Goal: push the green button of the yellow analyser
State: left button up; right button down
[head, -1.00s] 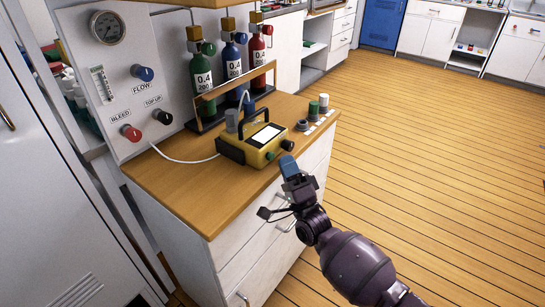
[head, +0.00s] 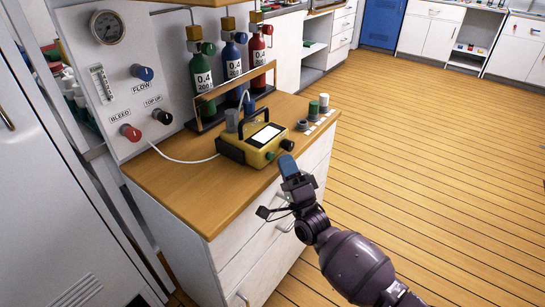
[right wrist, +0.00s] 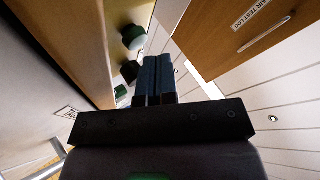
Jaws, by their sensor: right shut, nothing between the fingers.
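The yellow analyser (head: 258,152) stands on the wooden counter, with a black handle and a pale screen on top. Its green button (head: 270,155) is on the front side facing me, left of a black knob (head: 288,145). My right gripper (head: 287,165) is in front of the analyser's right end, just past the counter edge, and looks apart from the button. Its blue-grey fingers are shut and empty; they also show shut in the right wrist view (right wrist: 155,80). Round green and black parts show beside them there, but I cannot tell which is the button. My left gripper is not in view.
The wooden counter (head: 185,190) has free room left of the analyser. A thin white tube runs from the panel (head: 140,100) to it. Green, blue and red cylinders (head: 235,65) stand behind in a rack. Small caps (head: 313,112) stand to the right. Open floor lies right.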

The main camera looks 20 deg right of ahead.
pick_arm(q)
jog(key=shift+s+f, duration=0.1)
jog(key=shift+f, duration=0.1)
pick_arm(e)
jog(key=shift+w+a, duration=0.15)
jog(key=shift+w, duration=0.1)
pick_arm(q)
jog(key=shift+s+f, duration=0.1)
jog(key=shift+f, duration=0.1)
pick_arm(e)
jog(key=shift+w+a, duration=0.35)
jog(key=shift+w, duration=0.05)
dwell(0.6)
jog(key=shift+s+d, duration=0.1)
jog(key=shift+s, duration=0.05)
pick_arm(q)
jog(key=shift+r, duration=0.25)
pick_arm(e)
jog(key=shift+s+d, duration=0.45)
jog(key=shift+s, duration=0.15)
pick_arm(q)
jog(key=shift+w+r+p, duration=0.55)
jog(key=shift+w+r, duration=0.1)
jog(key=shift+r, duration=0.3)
pick_arm(e)
jog(key=s+d, duration=0.1)
jog(key=s, duration=0.1)
jog(key=s+d, duration=0.2)
